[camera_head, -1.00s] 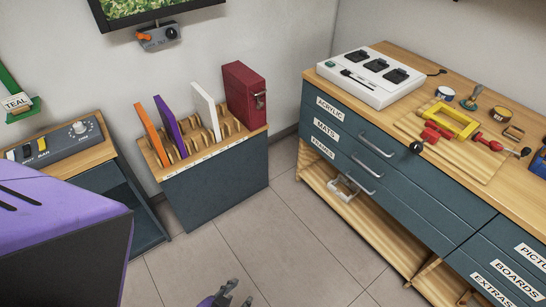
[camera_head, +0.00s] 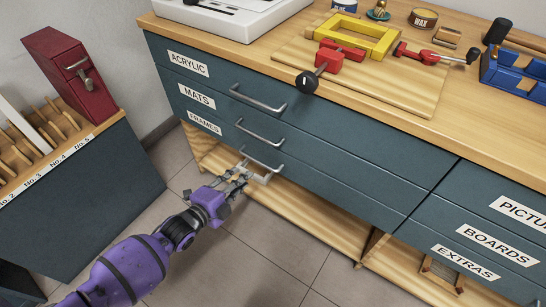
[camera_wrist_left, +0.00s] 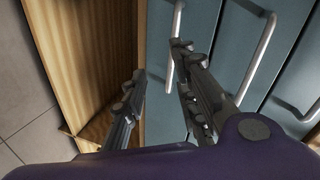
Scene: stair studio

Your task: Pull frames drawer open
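The frames drawer (camera_head: 300,172) is the lowest dark blue-grey front in the left column, with a white FRAMES label (camera_head: 205,123). Its front looks flush with the fronts above. My left gripper (camera_head: 243,172) is at the left part of this handle. In the wrist view the left gripper (camera_wrist_left: 160,62) is open, its two dark fingers spread apart. The handle (camera_wrist_left: 174,45) shows in the gap, close to the right-hand finger; I cannot tell whether they touch. My right gripper is out of view.
The mats drawer handle (camera_head: 259,132) and acrylic drawer handle (camera_head: 257,100) are just above. An open wooden shelf (camera_head: 300,218) lies below the drawers. A slotted rack with a red box (camera_head: 70,72) stands at left. Floor tiles (camera_head: 245,262) are clear in front.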

